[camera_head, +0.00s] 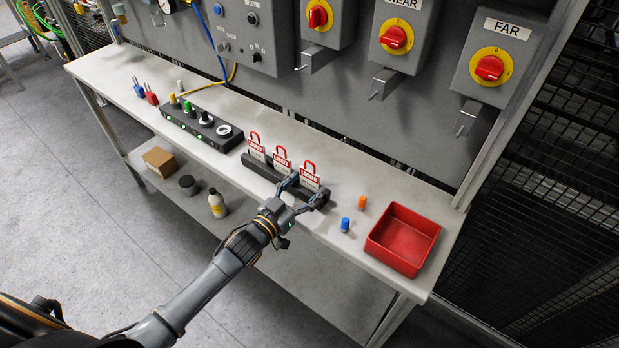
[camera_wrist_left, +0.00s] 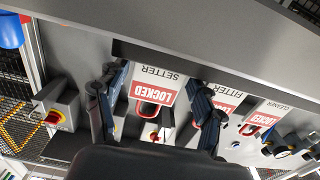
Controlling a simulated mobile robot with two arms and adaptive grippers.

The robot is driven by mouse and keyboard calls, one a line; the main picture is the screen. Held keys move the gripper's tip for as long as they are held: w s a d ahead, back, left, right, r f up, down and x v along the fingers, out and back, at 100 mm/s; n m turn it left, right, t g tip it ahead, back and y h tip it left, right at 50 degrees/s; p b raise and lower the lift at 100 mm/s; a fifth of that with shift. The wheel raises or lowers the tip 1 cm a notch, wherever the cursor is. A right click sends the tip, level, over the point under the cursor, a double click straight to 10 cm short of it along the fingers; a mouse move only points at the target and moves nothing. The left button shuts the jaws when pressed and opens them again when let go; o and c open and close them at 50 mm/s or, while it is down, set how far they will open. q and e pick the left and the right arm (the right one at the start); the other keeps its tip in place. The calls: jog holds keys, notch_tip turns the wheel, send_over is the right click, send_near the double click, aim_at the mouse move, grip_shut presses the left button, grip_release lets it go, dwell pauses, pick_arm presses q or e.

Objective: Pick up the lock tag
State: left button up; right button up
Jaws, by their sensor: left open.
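Three white lock tags with red "LOCKED" bands and red shackles stand upright in a dark rack (camera_head: 262,168) on the bench. They are the left tag (camera_head: 256,147), the middle tag (camera_head: 281,160) and the right tag (camera_head: 309,176). My left gripper (camera_head: 305,190) is open at the right tag, with a finger to either side. In the left wrist view the "SETTER" tag (camera_wrist_left: 156,88) appears between the open fingers of the gripper (camera_wrist_left: 157,98). The "FITTER" tag (camera_wrist_left: 222,98) and the "CLEANER" tag (camera_wrist_left: 268,112) are beside it. I cannot tell whether the fingers touch any tag.
A red bin (camera_head: 403,238), a blue cylinder (camera_head: 345,224) and an orange cylinder (camera_head: 362,202) stand right of the rack. A black block with knobs (camera_head: 202,128) stands left. Red rotary switches, one marked FAR (camera_head: 490,68), hang behind.

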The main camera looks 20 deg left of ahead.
pick_arm(q)
jog(key=shift+x, duration=1.2)
jog(key=shift+s, duration=0.1)
jog(key=c, duration=0.6)
jog(key=shift+c, duration=0.2)
notch_tip(320, 180, up, 10)
jog(key=b, duration=0.1)
